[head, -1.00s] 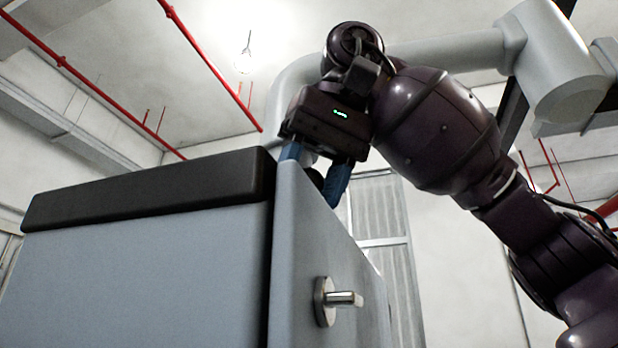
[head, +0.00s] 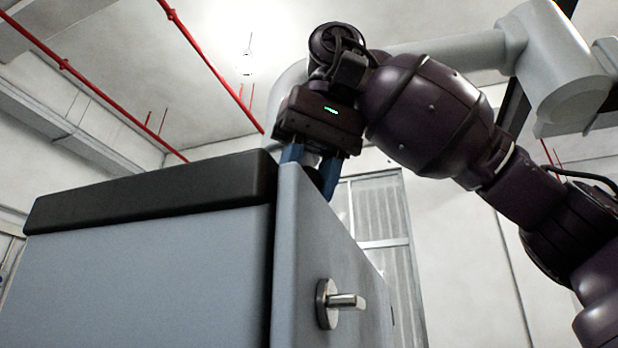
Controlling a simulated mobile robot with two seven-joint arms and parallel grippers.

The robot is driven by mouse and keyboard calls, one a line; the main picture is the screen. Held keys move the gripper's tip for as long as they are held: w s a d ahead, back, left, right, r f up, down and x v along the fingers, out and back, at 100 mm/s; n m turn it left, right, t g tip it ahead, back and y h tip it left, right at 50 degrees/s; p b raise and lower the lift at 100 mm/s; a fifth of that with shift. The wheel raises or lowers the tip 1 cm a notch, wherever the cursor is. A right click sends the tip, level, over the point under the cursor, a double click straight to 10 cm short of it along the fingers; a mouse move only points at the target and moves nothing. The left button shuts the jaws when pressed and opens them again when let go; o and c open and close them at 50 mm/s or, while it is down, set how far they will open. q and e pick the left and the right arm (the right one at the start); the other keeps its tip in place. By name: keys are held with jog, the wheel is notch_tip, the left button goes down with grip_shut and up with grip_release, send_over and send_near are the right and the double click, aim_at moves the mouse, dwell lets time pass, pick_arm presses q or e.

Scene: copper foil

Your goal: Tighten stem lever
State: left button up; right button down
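A metal lever (head: 345,301) sticks out from a round base on the grey side panel, at the lower middle of the head view. I cannot tell whether this is the stem lever. My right gripper (head: 310,175) points down just beyond the top edge of that panel, above and well apart from the metal lever. Its two blue fingers stand apart, with a small dark round part visible between them. My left gripper is not in view.
A large grey cabinet (head: 140,275) with a thick black top (head: 150,193) fills the lower left. The grey panel (head: 300,255) stands at its right. A thick pale pipe (head: 450,52) runs behind my arm. Red pipes (head: 215,70) cross the ceiling.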

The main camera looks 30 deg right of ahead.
dwell(0.4)
jog(key=c, duration=0.7)
grip_release()
jog(key=shift+c, duration=0.2)
jog(key=shift+r, duration=0.1)
jog(key=v, duration=0.7)
jog(key=shift+r, duration=0.15)
